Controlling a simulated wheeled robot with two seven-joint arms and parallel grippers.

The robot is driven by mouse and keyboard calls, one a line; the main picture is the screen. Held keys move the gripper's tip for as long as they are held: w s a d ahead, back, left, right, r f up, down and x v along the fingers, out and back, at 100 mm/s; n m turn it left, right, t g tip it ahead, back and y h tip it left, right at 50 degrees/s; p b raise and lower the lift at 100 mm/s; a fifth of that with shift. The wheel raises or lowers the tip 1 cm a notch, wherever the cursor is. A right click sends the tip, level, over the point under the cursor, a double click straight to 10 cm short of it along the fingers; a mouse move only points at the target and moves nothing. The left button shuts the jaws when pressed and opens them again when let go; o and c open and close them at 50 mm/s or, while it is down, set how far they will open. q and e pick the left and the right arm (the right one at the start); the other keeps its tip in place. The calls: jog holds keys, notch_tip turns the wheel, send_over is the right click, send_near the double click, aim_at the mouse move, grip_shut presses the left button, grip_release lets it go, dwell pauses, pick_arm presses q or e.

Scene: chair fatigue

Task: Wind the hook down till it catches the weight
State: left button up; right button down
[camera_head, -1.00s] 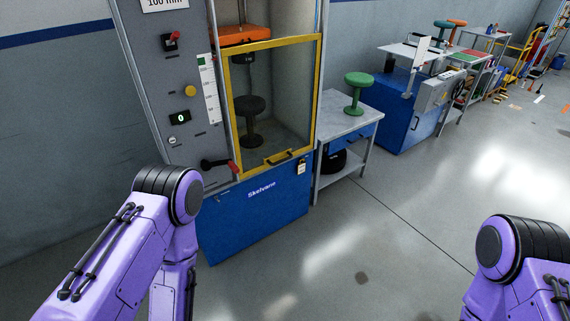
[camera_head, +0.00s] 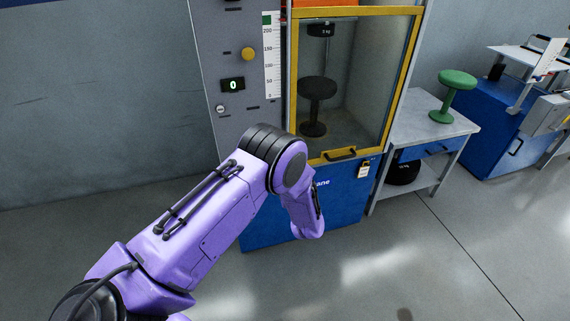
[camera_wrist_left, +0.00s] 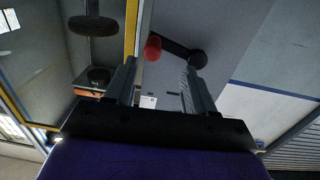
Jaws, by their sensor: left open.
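In the left wrist view, a crank with a red knob (camera_wrist_left: 152,47) and a black arm (camera_wrist_left: 180,49) is mounted on the grey panel. My left gripper (camera_wrist_left: 160,74) is open, with the knob just beyond and between its fingertips; I cannot tell if they touch. My left arm hides the crank and this gripper in the head view. A dark weight (camera_head: 321,30) marked in kg hangs high inside the yellow-framed cabinet, above a dark stool (camera_head: 316,105). I cannot make out the hook. My right gripper is out of view.
The panel display (camera_head: 233,85) reads 0, beside a scale (camera_head: 270,60) and a yellow button (camera_head: 248,54). A side table (camera_head: 425,130) with a green stool (camera_head: 456,85) stands to the right.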

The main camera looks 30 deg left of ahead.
pick_arm(q)
jog(key=shift+y, duration=0.4)
jog(key=x, duration=0.7)
jog(key=w+x, duration=0.1)
jog(key=x, duration=0.3)
jog(key=shift+d+r+p, duration=0.2)
jog(key=shift+d+p, duration=0.15)
jog(key=shift+d, duration=0.05)
jog(key=shift+w+a+f, duration=0.1)
jog(key=shift+w+a, duration=0.2)
jog(key=shift+w, duration=0.05)
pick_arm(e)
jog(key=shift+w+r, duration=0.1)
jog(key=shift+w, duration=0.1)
